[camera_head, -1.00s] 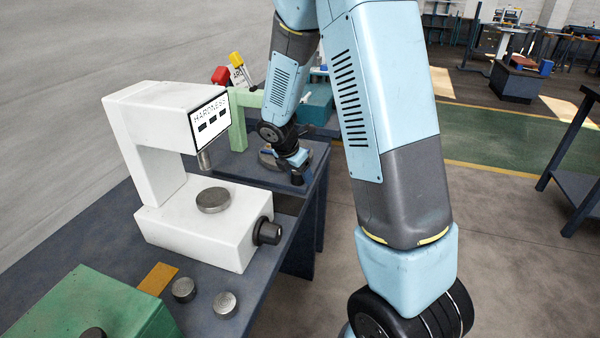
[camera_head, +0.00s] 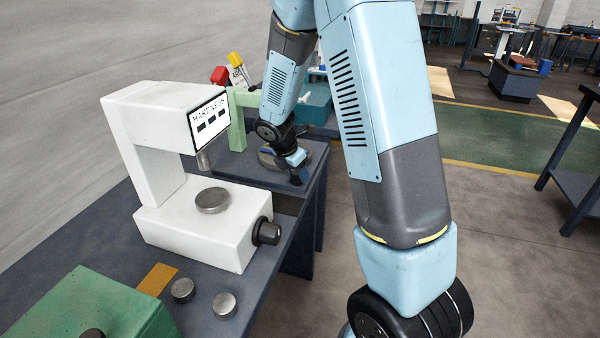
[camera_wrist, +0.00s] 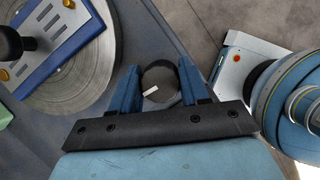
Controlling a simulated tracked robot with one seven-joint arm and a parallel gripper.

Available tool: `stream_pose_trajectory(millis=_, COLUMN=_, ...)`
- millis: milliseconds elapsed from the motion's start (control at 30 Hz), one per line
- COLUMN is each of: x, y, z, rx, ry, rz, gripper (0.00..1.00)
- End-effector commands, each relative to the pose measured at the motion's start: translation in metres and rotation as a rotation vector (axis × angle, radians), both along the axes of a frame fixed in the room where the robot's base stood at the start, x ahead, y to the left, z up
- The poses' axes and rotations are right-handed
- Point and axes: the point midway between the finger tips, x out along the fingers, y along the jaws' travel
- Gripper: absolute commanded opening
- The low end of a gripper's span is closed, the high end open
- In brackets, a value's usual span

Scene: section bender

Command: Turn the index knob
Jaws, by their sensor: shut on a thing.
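The index knob (camera_wrist: 159,82) is a dark round knob with a white pointer mark, in the middle of the wrist view. The blue fingers of my gripper (camera_wrist: 158,88) stand on either side of it and are shut on it.
A large round disc with a blue plate (camera_wrist: 60,40) and a black handle fills the upper left of the wrist view. A white hardness tester (camera_head: 200,225) stands on the near bench. A green box (camera_head: 90,305) and two metal discs (camera_head: 224,304) are in front. Open floor lies to the right.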

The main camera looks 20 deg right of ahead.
Motion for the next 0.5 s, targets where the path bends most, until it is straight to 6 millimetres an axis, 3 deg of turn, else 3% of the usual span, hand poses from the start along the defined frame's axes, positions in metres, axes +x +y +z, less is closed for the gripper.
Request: stream_pose_trajectory(millis=500, x=-0.0018, y=0.0012, z=-0.0021, rx=-0.002, ry=0.006, rz=-0.441, gripper=0.15)
